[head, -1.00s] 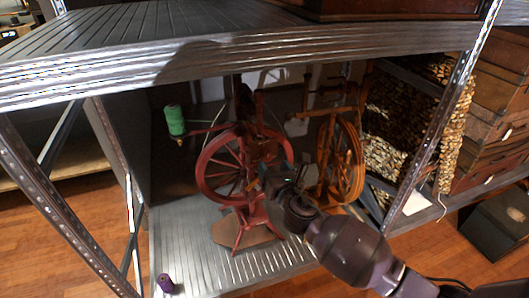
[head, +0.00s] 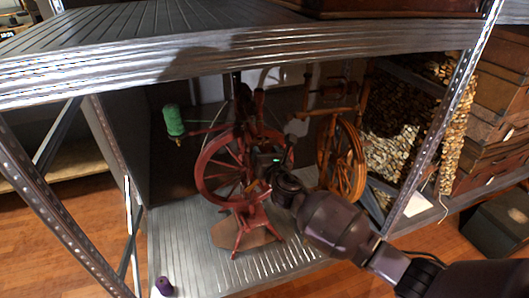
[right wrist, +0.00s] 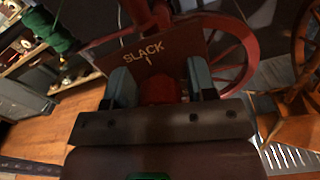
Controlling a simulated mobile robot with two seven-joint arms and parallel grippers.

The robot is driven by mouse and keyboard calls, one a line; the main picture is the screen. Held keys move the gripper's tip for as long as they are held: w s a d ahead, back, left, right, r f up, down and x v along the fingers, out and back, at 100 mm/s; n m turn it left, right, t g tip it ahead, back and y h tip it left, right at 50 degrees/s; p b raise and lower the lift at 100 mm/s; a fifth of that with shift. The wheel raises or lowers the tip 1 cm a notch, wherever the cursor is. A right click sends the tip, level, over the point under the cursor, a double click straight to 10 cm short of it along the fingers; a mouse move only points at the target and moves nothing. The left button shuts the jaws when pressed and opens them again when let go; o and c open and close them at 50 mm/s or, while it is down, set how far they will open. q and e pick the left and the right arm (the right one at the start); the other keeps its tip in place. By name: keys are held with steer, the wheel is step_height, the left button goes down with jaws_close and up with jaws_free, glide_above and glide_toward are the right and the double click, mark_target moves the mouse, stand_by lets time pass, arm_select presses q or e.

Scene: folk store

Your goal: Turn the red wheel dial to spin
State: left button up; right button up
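A red spinning wheel (head: 222,170) stands on the lower metal shelf, its spoked wheel upright. In the right wrist view a flat panel (right wrist: 140,52) marked "SLACK" is on its frame. A red block or knob (right wrist: 160,90), which may be the dial, sits below that lettering. My right gripper (head: 266,166) is in front of the spinning wheel's right side. In the right wrist view its two blue-grey fingers (right wrist: 161,84) are apart, one on each side of the red piece. I see no clear grip on it; contact is hard to judge. My left gripper is not in view.
An orange-brown spinning wheel (head: 344,160) stands close on the right. A green spool (head: 174,121) is at the left and a purple spool (head: 164,286) at the shelf's front. The upper shelf (head: 240,50) overhangs, and metal posts (head: 60,205) flank the bay. The front shelf is mostly clear.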

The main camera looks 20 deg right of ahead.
steer(key=c, duration=0.7)
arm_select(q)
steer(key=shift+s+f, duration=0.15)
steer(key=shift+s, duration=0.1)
arm_select(e)
steer(key=shift+o, duration=0.2)
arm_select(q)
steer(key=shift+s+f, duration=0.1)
arm_select(e)
steer(key=shift+m, duration=0.3)
arm_select(q)
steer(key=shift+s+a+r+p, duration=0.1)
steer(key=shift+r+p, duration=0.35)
steer(key=shift+p, duration=0.25)
arm_select(e)
steer(key=m, duration=2.3)
steer(key=shift+f, duration=0.1)
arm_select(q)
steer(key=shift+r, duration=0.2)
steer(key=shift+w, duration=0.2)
